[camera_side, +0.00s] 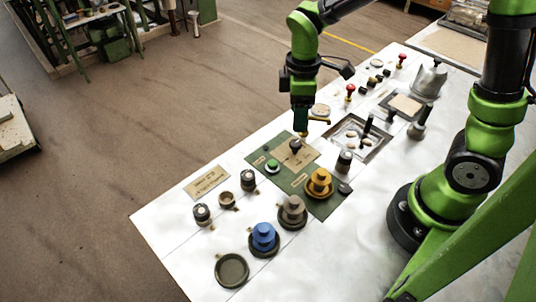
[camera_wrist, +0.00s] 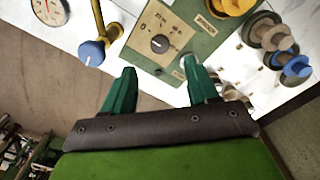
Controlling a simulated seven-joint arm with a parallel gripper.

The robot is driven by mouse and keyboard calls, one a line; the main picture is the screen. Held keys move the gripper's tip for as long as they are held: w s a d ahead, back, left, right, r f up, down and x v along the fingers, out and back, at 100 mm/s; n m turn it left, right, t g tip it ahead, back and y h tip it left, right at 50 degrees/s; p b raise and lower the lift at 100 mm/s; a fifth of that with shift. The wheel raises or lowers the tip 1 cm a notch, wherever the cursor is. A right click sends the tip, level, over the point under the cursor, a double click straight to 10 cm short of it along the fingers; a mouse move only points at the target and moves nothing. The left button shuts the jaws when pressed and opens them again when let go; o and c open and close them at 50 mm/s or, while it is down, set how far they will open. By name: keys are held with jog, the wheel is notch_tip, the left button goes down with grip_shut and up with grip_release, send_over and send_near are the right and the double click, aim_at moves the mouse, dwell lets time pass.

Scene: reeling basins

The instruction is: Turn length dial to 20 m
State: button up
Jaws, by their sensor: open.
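The length dial is a dark round knob (camera_side: 295,146) on a tan plate with a green panel around it. In the wrist view the black knob (camera_wrist: 160,45) shows a pale pointer mark, and the plate (camera_wrist: 182,22) carries small printed markings too blurred to read surely. My gripper (camera_side: 303,132) points down just above and beyond the knob in the side view. In the wrist view my gripper (camera_wrist: 160,67) has its two green fingers wide apart with nothing between them. The knob lies ahead of the fingertips, apart from them.
A green button (camera_side: 272,166) is left of the dial. Yellow (camera_side: 319,182), grey (camera_side: 292,210) and blue (camera_side: 263,238) spools stand nearby. A basin (camera_side: 379,146) lies to the right. In the wrist view, a blue-ended yellow lever (camera_wrist: 97,18) and a gauge (camera_wrist: 48,10) are at left.

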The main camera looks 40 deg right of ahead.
aim_at(296, 142)
notch_tip(296, 142, down, 8)
jog(key=shift+f, duration=0.25)
jog(key=c, duration=1)
jog(key=shift+c, duration=0.2)
jog(key=shift+m, duration=0.4)
jog(key=m, duration=0.5)
jog(key=shift+m, duration=0.3)
jog(key=m, duration=0.5)
jog(key=shift+r+m, duration=0.1)
jog(key=shift+m, duration=0.2)
